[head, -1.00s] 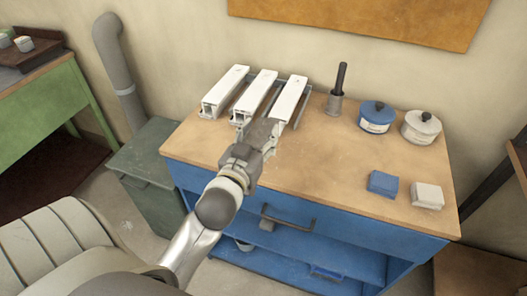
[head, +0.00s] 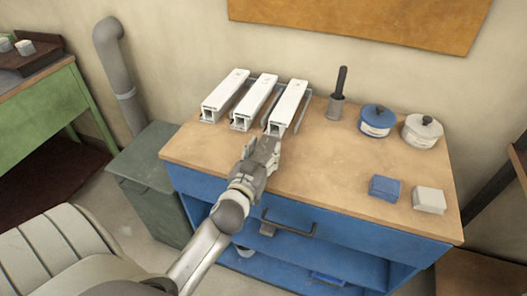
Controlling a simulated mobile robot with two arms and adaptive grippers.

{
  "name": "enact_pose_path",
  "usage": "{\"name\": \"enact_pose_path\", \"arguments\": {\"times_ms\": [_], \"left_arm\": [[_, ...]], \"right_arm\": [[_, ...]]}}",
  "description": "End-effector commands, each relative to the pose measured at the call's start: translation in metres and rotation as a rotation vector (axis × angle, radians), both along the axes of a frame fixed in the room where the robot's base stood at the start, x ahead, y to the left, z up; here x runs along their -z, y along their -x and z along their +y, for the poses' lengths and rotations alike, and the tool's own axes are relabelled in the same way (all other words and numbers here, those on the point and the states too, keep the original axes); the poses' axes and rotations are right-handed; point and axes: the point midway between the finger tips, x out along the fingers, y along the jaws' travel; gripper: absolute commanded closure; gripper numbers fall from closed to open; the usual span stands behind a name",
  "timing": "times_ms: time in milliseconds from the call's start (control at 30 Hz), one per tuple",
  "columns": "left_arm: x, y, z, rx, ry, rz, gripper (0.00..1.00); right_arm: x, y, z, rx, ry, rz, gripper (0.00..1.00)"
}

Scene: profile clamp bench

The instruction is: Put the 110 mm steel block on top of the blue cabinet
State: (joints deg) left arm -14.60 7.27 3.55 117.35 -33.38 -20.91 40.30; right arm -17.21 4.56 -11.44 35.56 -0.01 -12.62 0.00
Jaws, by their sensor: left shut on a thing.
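My left gripper (head: 262,150) is over the front left part of the blue cabinet's (head: 340,215) wooden top, just in front of the near end of the rightmost white profile. It is shut on a grey piece, which I take for the steel block; the fingers hide most of it, so its length and whether it touches the top cannot be told. The cabinet has a drawer with a dark handle and open shelves below. My right gripper is not in view.
Three white profiles (head: 225,93) lie side by side at the back left of the top. A dark-handled tool in a holder (head: 336,106), a blue pot (head: 377,121), a white pot (head: 422,131), a blue block (head: 384,188) and a white block (head: 429,200) stand rightward. The middle is clear.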

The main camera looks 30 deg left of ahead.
Motion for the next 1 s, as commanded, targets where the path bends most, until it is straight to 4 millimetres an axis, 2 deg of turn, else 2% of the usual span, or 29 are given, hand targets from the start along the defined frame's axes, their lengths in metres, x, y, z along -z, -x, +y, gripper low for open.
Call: {"name": "enact_pose_path", "arguments": {"times_ms": [100, 133, 300, 667, 833, 1000], "left_arm": [[0.001, 0.0, 0.0, 0.001, 0.0, -0.006, 0.98], [0.003, 0.0, 0.0, 0.0, 0.001, 0.0, 0.48], [0.002, 0.0, 0.0, 0.0, 0.0, 0.0, 0.29], [-0.002, 0.0, 0.0, 0.0, -0.001, 0.0, 0.29], [0.001, 0.02, -0.005, 0.0, 0.002, 0.001, 0.29], [0.0, 0.053, -0.013, -0.001, 0.003, 0.003, 0.29]], "right_arm": [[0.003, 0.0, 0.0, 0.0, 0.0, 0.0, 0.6], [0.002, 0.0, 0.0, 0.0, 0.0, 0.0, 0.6], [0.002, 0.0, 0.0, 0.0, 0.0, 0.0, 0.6], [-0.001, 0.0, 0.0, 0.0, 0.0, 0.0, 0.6], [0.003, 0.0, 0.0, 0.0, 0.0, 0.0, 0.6], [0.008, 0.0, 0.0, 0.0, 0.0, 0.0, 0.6]]}}
